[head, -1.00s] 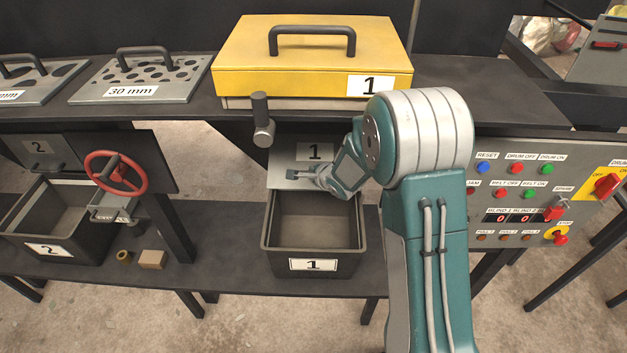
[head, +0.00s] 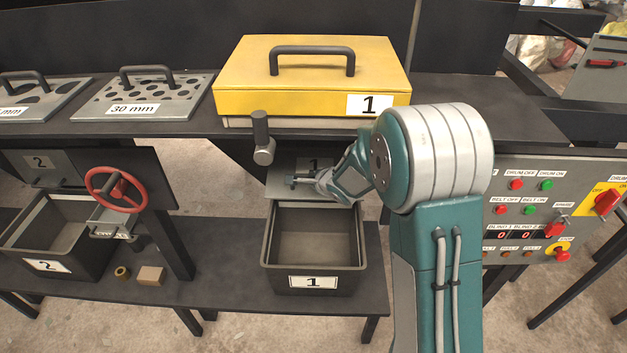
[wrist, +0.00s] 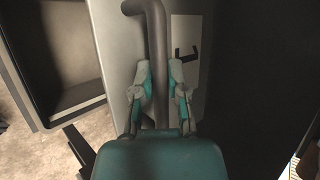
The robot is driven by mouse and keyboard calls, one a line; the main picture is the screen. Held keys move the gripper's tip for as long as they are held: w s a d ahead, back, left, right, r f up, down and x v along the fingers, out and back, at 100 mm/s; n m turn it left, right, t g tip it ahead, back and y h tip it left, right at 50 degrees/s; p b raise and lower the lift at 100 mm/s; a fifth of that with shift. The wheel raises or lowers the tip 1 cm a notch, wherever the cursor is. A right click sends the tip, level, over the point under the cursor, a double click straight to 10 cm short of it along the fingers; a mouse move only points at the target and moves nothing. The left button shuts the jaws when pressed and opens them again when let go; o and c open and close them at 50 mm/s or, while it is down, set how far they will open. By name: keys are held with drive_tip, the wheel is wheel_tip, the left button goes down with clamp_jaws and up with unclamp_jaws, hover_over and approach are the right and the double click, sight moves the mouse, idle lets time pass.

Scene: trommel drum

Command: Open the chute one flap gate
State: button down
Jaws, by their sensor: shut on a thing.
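The chute one flap gate (head: 280,190) is a grey plate with a "1" label, set below the yellow box and above bin 1. In the head view it looks tilted outward, and its label is foreshortened and partly covered by my gripper (head: 308,182). In the wrist view the gate's grey plate (wrist: 118,45) fills the middle, with its dark bent bar handle (wrist: 158,50) running between the fingers of my gripper (wrist: 161,85). The gripper is shut on this handle. Part of the handle is hidden by the gripper.
Bin 1 (head: 350,281) stands open and empty under the gate. A dark lever (head: 262,138) hangs just up and left of the gate. The yellow box (head: 235,75) sits above on the shelf. A red handwheel (head: 92,183) is left, a control panel (head: 500,240) right.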

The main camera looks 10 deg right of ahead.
drive_tip(key=c, duration=0.6)
unclamp_jaws()
drive_tip(key=shift+w, duration=0.2)
drive_tip(key=shift+c, duration=0.2)
drive_tip(key=v, duration=1.2)
drive_tip(key=s+d+r+n+h, duration=0.5)
drive_tip(key=s+d+r+n, duration=0.2)
drive_tip(key=s+r, duration=0.3)
drive_tip(key=s+a+r+n+g+y, duration=0.1)
drive_tip(key=s+a+n+g, duration=0.2)
drive_tip(key=s+n, duration=0.7)
drive_tip(key=s+g, duration=0.1)
drive_tip(key=s, duration=0.7)
drive_tip(key=shift+a+n, duration=0.2)
drive_tip(key=shift+n, duration=0.1)
